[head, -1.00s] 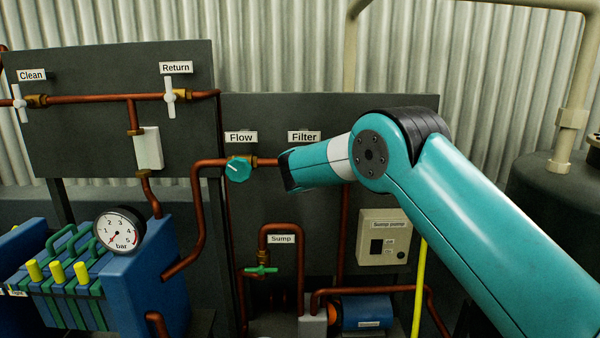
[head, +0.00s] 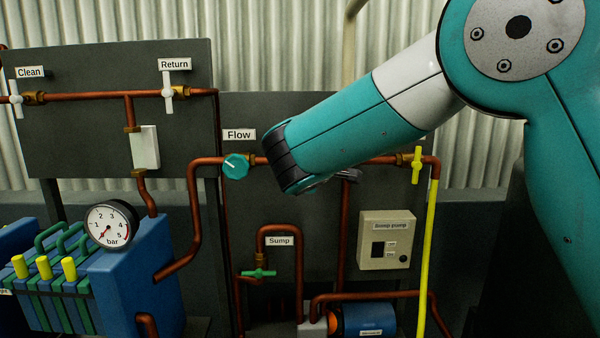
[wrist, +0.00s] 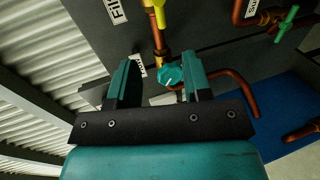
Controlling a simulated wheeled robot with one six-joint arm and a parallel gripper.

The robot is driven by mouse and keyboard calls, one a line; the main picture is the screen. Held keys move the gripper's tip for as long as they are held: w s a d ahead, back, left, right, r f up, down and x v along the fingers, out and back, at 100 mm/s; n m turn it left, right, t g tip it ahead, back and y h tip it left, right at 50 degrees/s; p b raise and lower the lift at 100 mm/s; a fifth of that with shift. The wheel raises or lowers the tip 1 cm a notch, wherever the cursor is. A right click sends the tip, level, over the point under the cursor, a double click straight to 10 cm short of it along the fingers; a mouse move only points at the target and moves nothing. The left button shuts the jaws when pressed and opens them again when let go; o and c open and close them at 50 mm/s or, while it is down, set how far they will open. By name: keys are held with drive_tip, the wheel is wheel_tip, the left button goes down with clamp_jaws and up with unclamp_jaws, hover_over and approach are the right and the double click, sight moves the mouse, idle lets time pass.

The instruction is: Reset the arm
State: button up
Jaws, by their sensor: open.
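My gripper (wrist: 160,74) is open in the wrist view, its two teal fingers apart with nothing held. The teal Flow knob (wrist: 170,75) shows between the fingers in that view, beyond them; I see no contact. In the head view my arm reaches in from the right, and its links hide most of the gripper. The Flow knob (head: 236,166) is at the left of the arm's dark-banded elbow end in that picture, clear of it. The arm covers the Filter label there, but part of that label (wrist: 115,10) shows in the wrist view.
Copper pipes and a yellow-handled valve (head: 417,165) run across the dark panel behind the arm. The sump pump box (head: 386,240) and green Sump valve (head: 259,272) are below. A pressure gauge (head: 109,225) stands on the blue filter press (head: 140,262) at left.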

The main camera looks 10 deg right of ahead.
drive_tip(key=s+f+m+g+y, duration=0.2)
drive_tip(key=s+g, duration=0.3)
drive_tip(key=s, duration=0.8)
drive_tip(key=s+f+m+g+y, duration=0.3)
drive_tip(key=s+f+m+g, duration=0.1)
drive_tip(key=s, duration=0.9)
drive_tip(key=s+f+m+g+y, duration=0.2)
drive_tip(key=s+g, duration=0.3)
drive_tip(key=s, duration=0.8)
drive_tip(key=shift+s+f+m+g, duration=0.15)
drive_tip(key=shift+f+m+g, duration=0.2)
drive_tip(key=shift+f, duration=0.35)
drive_tip(key=shift+d, duration=0.1)
drive_tip(key=shift+c, duration=0.2)
